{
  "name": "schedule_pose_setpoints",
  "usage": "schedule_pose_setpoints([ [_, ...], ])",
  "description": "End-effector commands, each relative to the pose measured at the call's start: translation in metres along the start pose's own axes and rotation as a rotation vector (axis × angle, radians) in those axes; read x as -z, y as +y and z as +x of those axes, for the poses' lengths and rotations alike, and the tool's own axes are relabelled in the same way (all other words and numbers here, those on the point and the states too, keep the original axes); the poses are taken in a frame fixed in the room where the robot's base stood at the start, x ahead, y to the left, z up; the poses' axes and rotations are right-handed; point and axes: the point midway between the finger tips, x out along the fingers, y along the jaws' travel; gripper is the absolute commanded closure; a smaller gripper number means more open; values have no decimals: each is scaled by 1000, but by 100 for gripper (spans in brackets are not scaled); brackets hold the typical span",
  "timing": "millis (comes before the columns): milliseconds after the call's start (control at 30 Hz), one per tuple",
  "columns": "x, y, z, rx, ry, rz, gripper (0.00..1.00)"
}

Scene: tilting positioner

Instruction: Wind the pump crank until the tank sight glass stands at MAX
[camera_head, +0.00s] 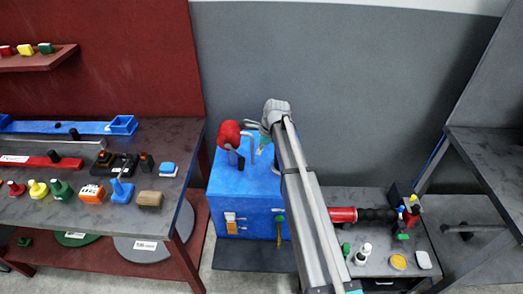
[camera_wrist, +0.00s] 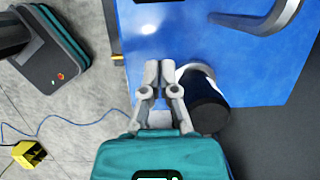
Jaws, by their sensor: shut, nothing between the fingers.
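The blue pump cabinet (camera_head: 240,185) stands in the middle of the head view, with a red rounded part (camera_head: 229,134) and a bent grey pipe on its top. A small pale fitting (camera_head: 231,222) is on its front; I cannot tell whether it is the sight glass, and no level can be read. In the wrist view my gripper (camera_wrist: 160,68) is shut and empty over the blue surface (camera_wrist: 175,35). A black cylindrical knob (camera_wrist: 208,105) is close to the right of the fingers; contact cannot be told. A grey bent bar (camera_wrist: 262,20) is above right. I cannot identify the crank surely.
A workbench (camera_head: 190,135) with coloured parts stands left of the cabinet. A low table (camera_head: 375,272) with bottles and a red cylinder (camera_head: 343,215) is at right. A yellow block (camera_wrist: 29,153) and blue cable (camera_wrist: 85,122) lie on the grey floor.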

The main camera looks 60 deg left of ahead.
Motion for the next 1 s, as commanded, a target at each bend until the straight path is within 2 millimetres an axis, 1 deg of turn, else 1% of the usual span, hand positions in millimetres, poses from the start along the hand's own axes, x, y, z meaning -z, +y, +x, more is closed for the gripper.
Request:
schedule_pose_setpoints([
  [33,1,0,8,0,0,0,100],
  [467,1,0,43,0,0,-1,100],
  [600,-14,0,55,0,0,-2,100],
  [800,-25,0,65,0,0,-2,100],
  [1000,-29,0,67,0,0,-1,100],
])
